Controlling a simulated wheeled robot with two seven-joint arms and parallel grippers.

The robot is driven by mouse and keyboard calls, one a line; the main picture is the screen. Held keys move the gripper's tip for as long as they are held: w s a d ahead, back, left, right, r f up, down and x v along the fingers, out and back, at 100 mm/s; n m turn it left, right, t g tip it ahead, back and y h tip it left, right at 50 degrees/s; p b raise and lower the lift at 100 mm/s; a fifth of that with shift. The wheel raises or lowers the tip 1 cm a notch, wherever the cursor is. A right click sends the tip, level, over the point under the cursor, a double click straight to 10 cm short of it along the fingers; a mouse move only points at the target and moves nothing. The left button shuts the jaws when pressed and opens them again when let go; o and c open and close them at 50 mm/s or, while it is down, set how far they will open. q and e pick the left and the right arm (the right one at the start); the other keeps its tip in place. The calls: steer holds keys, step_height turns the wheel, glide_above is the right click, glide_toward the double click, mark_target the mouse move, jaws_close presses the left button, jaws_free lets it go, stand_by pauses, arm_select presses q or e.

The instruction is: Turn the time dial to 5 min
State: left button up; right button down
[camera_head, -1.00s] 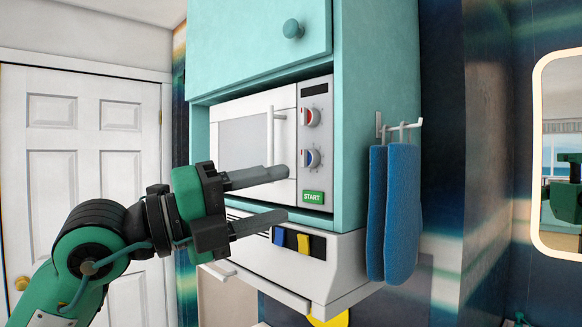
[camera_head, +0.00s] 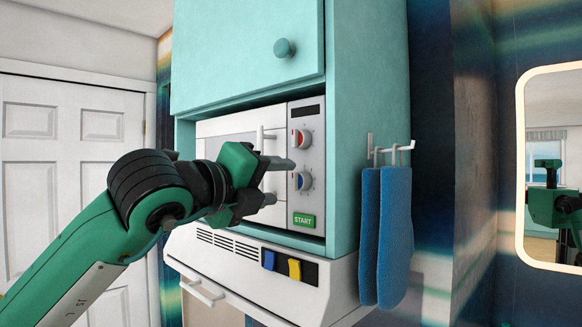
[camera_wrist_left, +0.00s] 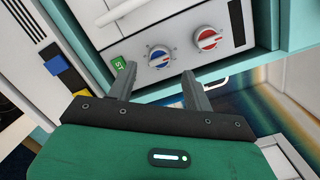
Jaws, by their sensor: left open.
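The microwave (camera_head: 228,127) has two round dials on its right-hand panel. The upper dial (camera_head: 302,139) has a red face and the lower dial (camera_head: 302,180) a blue one; both have a pale grip bar. They also show in the left wrist view, the blue dial (camera_wrist_left: 159,57) and the red dial (camera_wrist_left: 207,40). Their markings are too small to read. My left gripper (camera_head: 284,181) is open and empty, its fingers pointing at the panel. In the left wrist view the blue dial appears between the fingertips (camera_wrist_left: 159,68), seemingly just beyond them. My right gripper is out of view.
A green START button (camera_head: 303,220) sits below the dials. The microwave door handle (camera_head: 262,140) stands out left of the panel, close to my fingers. A range hood (camera_head: 230,262) with blue and yellow switches is below. Blue mitts (camera_head: 385,235) hang on the cabinet's right side.

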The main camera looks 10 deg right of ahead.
mark_target(293, 182)
arm_select(q)
steer(key=p+x, duration=0.1)
steer(key=x, duration=0.3)
steer(key=shift+r+p, duration=0.1)
steer(key=shift+p, duration=0.2)
steer(key=shift+w+d, duration=0.3)
steer(key=shift+d, duration=0.1)
steer(key=shift+c, duration=1.2)
steer(key=c, duration=0.7)
